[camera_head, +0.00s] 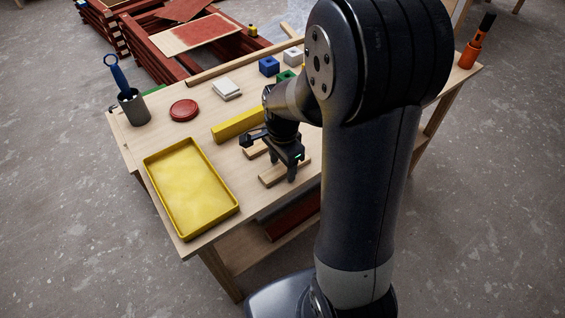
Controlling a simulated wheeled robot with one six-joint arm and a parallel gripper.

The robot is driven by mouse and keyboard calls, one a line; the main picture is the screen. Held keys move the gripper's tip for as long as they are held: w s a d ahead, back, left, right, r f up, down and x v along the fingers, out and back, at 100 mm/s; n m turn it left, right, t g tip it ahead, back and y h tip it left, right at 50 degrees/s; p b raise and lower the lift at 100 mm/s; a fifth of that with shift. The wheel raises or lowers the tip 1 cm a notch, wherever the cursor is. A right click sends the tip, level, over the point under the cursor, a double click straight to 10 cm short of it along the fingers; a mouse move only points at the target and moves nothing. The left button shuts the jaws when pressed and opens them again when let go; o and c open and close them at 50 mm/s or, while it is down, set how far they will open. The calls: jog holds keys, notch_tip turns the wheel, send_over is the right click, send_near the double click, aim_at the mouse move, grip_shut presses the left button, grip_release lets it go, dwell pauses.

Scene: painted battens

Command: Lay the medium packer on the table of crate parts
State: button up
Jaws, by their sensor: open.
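My gripper (283,174) points down over the front of a wooden table (150,152), its two fingers apart. Just below it and partly hidden by its fingers lies a flat pale wood piece (270,179). I cannot tell whether the fingers straddle it or stand above it. A shorter pale wood piece (256,150) lies just behind, partly hidden by the gripper. Which of these is the medium packer, I cannot tell. My arm covers the right middle of the table.
A yellow tray (147,163), a yellow batten (237,124), a red disc (183,110), a white block (226,88), a blue block (269,66) and a grey cup (134,107) share the table. An orange holder (469,55) stands far right. Red frames (150,57) stand behind.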

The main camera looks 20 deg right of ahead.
aim_at(282, 168)
notch_tip(282, 168, up, 12)
jog(key=p, duration=0.1)
